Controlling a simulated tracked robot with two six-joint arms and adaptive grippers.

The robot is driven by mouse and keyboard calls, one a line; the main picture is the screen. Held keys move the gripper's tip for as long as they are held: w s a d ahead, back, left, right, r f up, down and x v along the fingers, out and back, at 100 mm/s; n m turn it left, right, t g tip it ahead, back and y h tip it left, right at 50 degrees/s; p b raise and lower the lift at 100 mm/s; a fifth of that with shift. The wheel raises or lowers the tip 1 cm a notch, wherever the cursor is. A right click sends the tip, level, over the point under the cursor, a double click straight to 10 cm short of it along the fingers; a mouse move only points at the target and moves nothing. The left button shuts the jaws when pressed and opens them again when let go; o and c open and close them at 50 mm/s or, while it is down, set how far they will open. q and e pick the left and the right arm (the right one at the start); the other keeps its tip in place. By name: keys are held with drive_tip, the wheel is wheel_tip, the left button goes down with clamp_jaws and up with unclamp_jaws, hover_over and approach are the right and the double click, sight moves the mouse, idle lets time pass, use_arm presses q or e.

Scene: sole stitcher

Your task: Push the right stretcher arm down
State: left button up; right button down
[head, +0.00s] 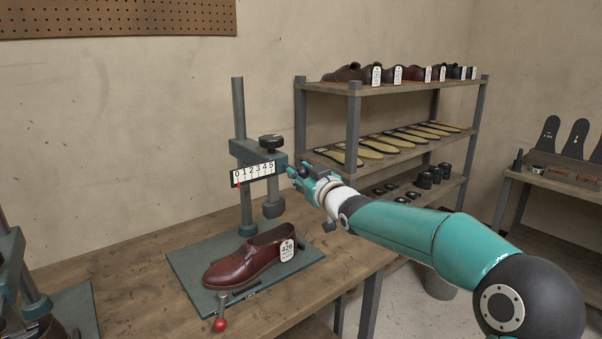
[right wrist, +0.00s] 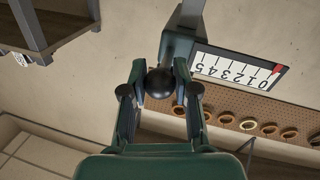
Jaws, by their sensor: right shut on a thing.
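The right stretcher (head: 242,130) has a grey post on a green base plate (head: 190,273), with a green arm block (head: 262,152) raised well above the plate. A white 0–5 scale (head: 254,174) is on the block, with a red mark at the 0 end; the scale (right wrist: 238,72) appears turned over in the right wrist view. My right gripper (head: 298,172) is at the block's right side. In the right wrist view, its fingers (right wrist: 160,80) are shut on a black ball knob (right wrist: 160,83). The knob is hidden in the head view. My left gripper is out of view.
A dark red shoe (head: 245,257) with a white tag rests on the base plate below the block. A red-knobbed lever (head: 220,324) is at the front. Another stretcher (head: 22,278) stands at left. A shelf (head: 345,88) with shoes and insoles is behind my right arm.

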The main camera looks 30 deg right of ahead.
wheel_tip(320, 180, down, 11)
drive_tip(key=b, duration=0.8)
drive_tip(key=shift+a, duration=0.1)
drive_tip(key=c, duration=0.9)
unclamp_jaws()
drive_tip(key=shift+r, duration=0.1)
drive_tip(key=shift+o, duration=0.2)
drive_tip(key=shift+r, duration=0.1)
drive_tip(key=shift+r, duration=0.1)
drive_tip(key=s+a, duration=0.1)
drive_tip(key=s, duration=1.1)
drive_tip(key=shift+a, duration=0.15)
